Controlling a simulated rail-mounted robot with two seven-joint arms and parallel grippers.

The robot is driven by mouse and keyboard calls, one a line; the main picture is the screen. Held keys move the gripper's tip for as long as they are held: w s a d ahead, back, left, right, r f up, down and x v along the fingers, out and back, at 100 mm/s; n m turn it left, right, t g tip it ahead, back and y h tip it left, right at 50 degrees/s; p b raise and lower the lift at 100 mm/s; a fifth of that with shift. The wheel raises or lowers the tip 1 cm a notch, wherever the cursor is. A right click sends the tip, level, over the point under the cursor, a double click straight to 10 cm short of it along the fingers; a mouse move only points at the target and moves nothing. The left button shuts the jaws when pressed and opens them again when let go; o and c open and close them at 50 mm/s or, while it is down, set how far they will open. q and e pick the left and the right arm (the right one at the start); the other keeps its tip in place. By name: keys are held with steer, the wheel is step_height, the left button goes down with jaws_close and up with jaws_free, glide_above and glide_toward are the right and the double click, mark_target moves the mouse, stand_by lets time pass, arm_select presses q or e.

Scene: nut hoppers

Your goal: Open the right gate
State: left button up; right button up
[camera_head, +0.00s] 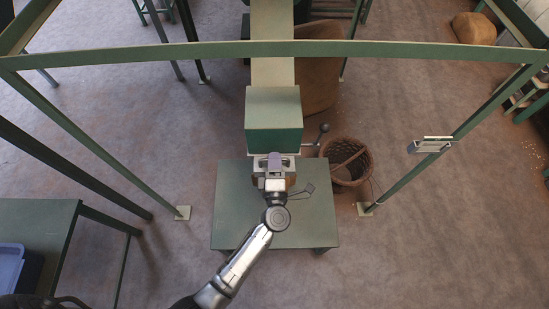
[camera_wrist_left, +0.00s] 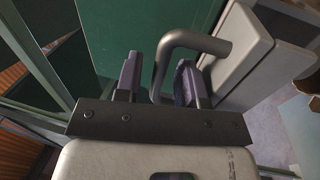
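The hopper (camera_head: 274,108) is a green box at the centre of the head view; its green wall (camera_wrist_left: 105,35) fills much of the left wrist view. A bent grey tube handle (camera_wrist_left: 192,41) shows there beside a pale grey plate (camera_wrist_left: 245,52) that may be the gate. My left gripper (camera_head: 273,162) is at the hopper's near lower side. In the wrist view, its purple fingers (camera_wrist_left: 159,80) stand apart on either side of the handle, with gaps visible. The lower handle end is hidden behind the gripper body. My right gripper is not in view.
A green table (camera_head: 232,205) lies under my left arm. A wicker basket (camera_head: 358,165) stands right of the hopper, near a lever with a round knob (camera_head: 323,128). A green frame beam (camera_head: 420,50) crosses the view. Open floor lies at the right.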

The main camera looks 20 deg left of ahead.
arm_select(q)
steer(key=shift+w+a, duration=0.1)
steer(key=shift+w, duration=0.2)
jaws_close()
stand_by(0.5)
